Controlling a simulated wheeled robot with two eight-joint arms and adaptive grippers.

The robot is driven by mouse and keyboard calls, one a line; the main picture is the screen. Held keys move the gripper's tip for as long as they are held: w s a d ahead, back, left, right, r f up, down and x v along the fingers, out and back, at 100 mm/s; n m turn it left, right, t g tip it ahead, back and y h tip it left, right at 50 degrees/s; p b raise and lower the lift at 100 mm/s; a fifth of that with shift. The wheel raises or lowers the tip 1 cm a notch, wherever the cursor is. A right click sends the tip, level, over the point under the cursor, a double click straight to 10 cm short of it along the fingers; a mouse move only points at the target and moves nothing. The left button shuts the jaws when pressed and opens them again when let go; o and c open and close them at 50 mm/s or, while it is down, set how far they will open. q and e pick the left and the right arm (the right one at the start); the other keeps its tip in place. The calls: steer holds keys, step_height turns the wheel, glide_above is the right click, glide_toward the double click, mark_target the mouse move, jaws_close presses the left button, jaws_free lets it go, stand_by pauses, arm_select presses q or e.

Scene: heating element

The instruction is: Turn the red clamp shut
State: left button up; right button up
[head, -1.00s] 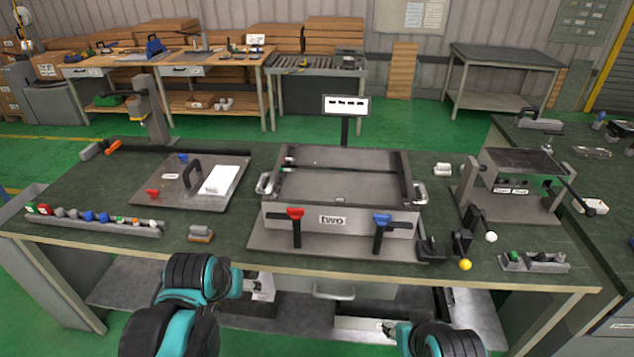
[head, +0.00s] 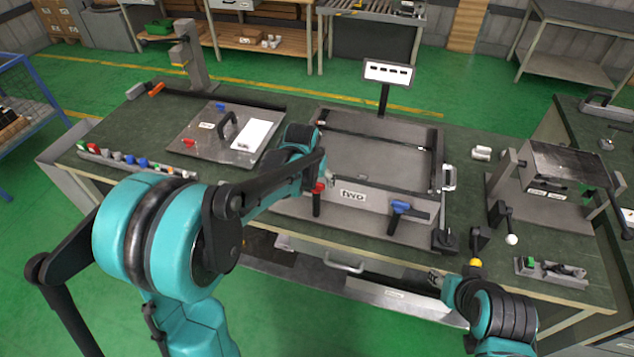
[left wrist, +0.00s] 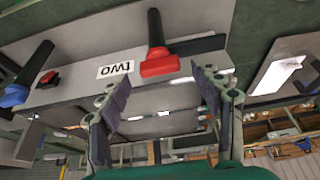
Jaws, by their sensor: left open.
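The red clamp (head: 318,187) is on the front wall of the grey box frame labelled "two" (head: 353,195), left of the label. Its black bar (head: 316,204) hangs down. In the left wrist view the red clamp (left wrist: 160,64) lies just ahead of my open left gripper (left wrist: 160,80), in line with the gap between the fingers. No grip on it shows. In the head view my left gripper (head: 328,178) is beside the clamp, partly hidden by my arm. My right gripper (head: 436,278) is low before the table's front edge, its fingers too small to read.
A blue clamp (head: 401,208) sits on the same front wall to the right. A panel with a black handle (head: 228,125) lies left of the frame. Levers with white (head: 512,240) and yellow (head: 475,263) knobs stand at the right. A bench drawer (head: 345,265) is below.

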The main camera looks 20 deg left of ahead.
arm_select(q)
steer(key=shift+w+f, duration=0.25)
steer(key=shift+f, duration=0.45)
jaws_close()
